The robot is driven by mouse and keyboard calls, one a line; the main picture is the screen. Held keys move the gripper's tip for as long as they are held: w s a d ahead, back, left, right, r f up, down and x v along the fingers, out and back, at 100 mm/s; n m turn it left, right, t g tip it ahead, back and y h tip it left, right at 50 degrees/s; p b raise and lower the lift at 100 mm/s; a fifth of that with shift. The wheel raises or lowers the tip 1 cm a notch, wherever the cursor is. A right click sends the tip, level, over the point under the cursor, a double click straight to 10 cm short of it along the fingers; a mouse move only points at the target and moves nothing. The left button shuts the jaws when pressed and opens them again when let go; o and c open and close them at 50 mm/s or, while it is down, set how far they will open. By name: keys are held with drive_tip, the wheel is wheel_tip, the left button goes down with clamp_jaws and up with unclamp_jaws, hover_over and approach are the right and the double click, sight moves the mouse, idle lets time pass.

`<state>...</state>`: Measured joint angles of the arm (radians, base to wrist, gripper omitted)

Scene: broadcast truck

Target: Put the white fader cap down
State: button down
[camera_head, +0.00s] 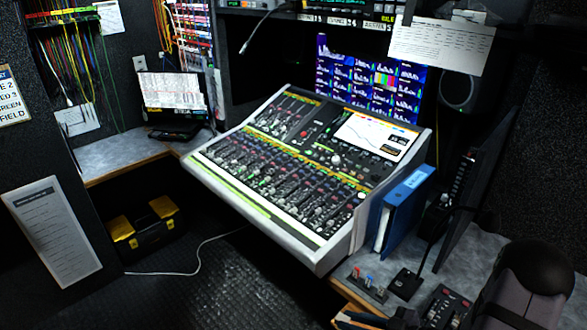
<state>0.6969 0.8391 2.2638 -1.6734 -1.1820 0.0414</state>
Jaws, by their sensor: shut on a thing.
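I cannot pick out a loose white fader cap in this view. The mixing console (290,165) stands tilted in the middle, with rows of small faders and knobs and a lit screen (377,137). The fader caps on it are too small to tell apart. A dark rounded link of my arm (538,270) shows at the lower right corner. My gripper itself does not show clearly, and anything in its jaws is hidden or out of frame.
A blue binder (403,212) stands against the console's right side. On the right desk are a small lever box (367,284), a gooseneck microphone base (406,284) and a button panel (447,306). A laptop (172,100) is at back left; a yellow-black toolbox (148,228) is below.

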drive_tip(key=shift+d+r, duration=0.15)
drive_tip(key=shift+d, duration=0.05)
